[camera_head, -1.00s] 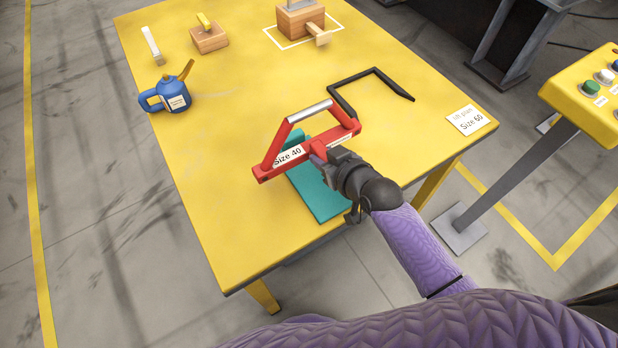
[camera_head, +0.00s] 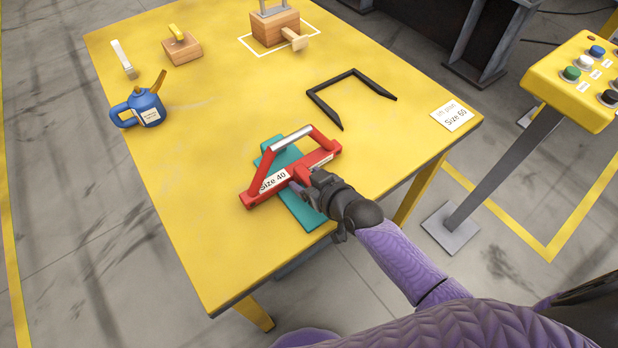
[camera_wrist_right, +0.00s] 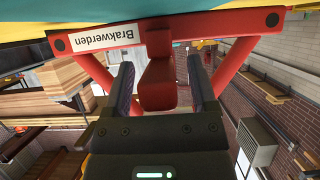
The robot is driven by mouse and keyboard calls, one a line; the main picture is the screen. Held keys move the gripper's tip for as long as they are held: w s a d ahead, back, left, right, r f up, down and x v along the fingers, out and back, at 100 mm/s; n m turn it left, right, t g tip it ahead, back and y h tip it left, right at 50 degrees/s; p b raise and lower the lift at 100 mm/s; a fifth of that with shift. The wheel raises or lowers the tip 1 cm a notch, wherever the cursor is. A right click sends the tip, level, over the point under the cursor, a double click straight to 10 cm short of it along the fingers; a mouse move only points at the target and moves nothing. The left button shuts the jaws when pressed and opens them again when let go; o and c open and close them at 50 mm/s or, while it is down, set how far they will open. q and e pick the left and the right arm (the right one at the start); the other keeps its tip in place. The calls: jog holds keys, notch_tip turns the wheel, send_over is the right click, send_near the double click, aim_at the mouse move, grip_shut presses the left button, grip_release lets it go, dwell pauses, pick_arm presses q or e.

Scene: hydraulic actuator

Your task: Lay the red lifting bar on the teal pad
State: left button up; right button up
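The red lifting bar (camera_head: 319,157), with a white "Size 40" label and a grey grip on its raised handle, lies across the teal pad (camera_head: 299,209) near the table's front edge. Its ends overhang the pad on both sides. My right gripper (camera_head: 304,184) is at the bar's near side. In the right wrist view, the fingers of my right gripper (camera_wrist_right: 160,68) stand on either side of the bar's red tab (camera_wrist_right: 157,88), with gaps showing between fingers and tab, so it looks open around it. My left gripper is not in view.
A black U-shaped bar (camera_head: 322,103) lies behind the pad. A blue oil can (camera_head: 148,112), a brush (camera_head: 122,56) and wooden blocks (camera_head: 183,50) (camera_head: 272,28) stand farther off. A "Size 60" card (camera_head: 456,115) lies at right. A yellow button console (camera_head: 577,86) stands beyond the table.

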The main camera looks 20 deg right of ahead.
jog(key=shift+r, duration=0.1)
jog(key=p+v, duration=0.5)
jog(key=v, duration=0.7)
jog(key=s+d+f+m+g+h, duration=0.1)
jog(key=s+d+f+g+h, duration=0.1)
jog(key=s+f, duration=0.45)
jog(key=s+d+f+g+h, duration=0.1)
jog(key=s+d+f+g, duration=0.15)
jog(key=f, duration=0.65)
jog(key=s+f+g, duration=0.3)
jog(key=s+f, duration=0.1)
jog(key=s, duration=0.5)
jog(key=s+a+f+g+h, duration=0.1)
jog(key=s+f+g, duration=0.2)
jog(key=s, duration=0.7)
notch_tip(320, 180, down, 3)
jog(key=shift+s+a+r+g+h, duration=0.15)
jog(key=shift+s+a+g+h, duration=0.1)
jog(key=shift+g+h, duration=0.1)
jog(key=shift+w, duration=0.1)
